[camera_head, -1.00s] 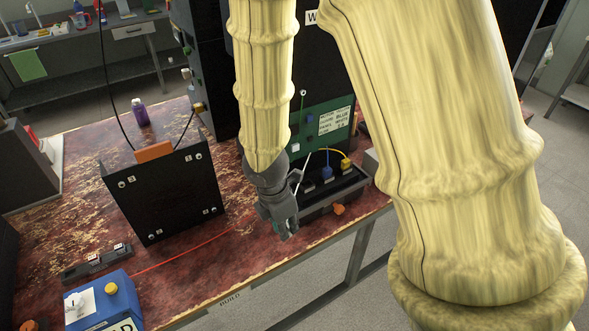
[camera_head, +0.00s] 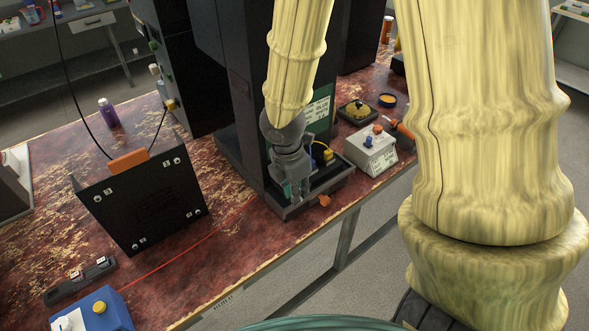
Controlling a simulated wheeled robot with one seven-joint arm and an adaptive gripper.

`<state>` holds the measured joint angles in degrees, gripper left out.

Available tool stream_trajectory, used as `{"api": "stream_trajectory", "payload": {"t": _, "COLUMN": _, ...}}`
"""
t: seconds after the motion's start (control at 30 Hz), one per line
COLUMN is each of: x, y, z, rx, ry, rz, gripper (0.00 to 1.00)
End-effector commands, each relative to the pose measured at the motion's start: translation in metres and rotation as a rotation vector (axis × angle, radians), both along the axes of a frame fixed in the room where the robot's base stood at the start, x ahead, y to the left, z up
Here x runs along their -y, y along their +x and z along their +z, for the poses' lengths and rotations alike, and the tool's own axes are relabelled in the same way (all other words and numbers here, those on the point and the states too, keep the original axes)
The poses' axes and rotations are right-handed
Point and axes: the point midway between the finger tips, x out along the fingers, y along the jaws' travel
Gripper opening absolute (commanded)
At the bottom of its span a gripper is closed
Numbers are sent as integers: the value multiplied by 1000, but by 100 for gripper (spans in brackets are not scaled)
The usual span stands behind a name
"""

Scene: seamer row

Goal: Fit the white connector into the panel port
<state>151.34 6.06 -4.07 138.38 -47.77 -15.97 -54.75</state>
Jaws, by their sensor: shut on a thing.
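My gripper (camera_head: 297,197) points down at the left end of a dark tray (camera_head: 343,177) on the bench. Its fingers are shut on what seems to be the white connector, which the fingers hide in this view. A yellow connector (camera_head: 327,154) with a yellow cable sits in the tray, right of the gripper. The green panel (camera_head: 322,110) with a printed label is on the tall black cabinet behind the tray. My forearm and wrist cover most of the panel, so I cannot make out the port.
A grey box (camera_head: 371,152) with knobs and an orange-handled tool (camera_head: 402,130) lie right of the tray. A black plate (camera_head: 145,215) with an orange clip stands left. A blue box (camera_head: 95,312) is at front left.

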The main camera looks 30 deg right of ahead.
Motion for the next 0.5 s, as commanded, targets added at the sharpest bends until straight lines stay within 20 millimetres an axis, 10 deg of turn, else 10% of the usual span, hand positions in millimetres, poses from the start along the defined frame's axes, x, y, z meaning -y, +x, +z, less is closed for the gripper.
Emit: {"api": "stream_trajectory", "payload": {"t": 0.5, "x": 40, "y": 81, "z": -7, "rx": -1, "ry": 1, "rz": -3, "gripper": 0}}
